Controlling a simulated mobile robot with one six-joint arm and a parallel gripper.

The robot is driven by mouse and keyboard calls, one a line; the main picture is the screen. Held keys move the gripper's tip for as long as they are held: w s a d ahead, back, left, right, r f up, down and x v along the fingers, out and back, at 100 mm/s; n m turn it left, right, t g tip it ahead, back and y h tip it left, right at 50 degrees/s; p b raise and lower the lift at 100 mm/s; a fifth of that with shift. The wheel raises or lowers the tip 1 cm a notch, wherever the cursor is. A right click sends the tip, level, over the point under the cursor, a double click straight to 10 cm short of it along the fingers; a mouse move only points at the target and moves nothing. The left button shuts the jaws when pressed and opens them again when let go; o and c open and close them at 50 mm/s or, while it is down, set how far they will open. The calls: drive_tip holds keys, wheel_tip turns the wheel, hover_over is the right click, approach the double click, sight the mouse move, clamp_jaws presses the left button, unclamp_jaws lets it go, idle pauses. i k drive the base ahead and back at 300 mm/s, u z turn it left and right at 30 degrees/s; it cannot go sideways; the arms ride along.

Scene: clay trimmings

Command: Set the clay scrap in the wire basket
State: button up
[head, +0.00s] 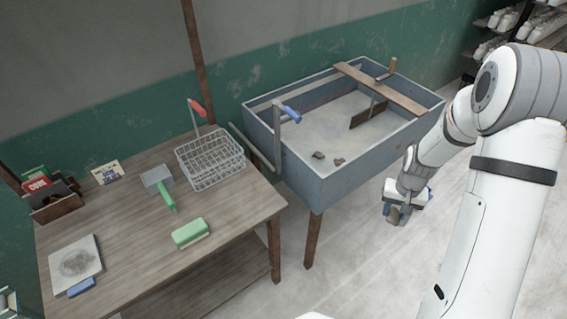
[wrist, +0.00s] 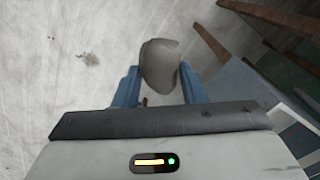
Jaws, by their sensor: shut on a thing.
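My gripper (head: 396,211) hangs in front of the sink-like trough at the right, over the floor. In the wrist view its blue fingers (wrist: 158,84) are shut on a grey-brown, rounded clay scrap (wrist: 161,62), which sticks out past the fingertips. The wire basket (head: 211,162) stands on the wooden table, at its back right corner, well to the left of my gripper. It has a red-handled upright piece at its back, and its inside looks empty.
A blue-grey trough (head: 319,190) on legs stands between my gripper and the basket; two small dark lumps (head: 318,155) lie in it.

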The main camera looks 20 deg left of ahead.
sight(197, 172)
drive_tip(key=z, duration=1.2)
drive_tip(key=i, duration=0.1)
drive_tip(key=u, duration=2.95)
drive_tip(key=i, duration=1.05)
drive_tip(key=z, duration=0.2)
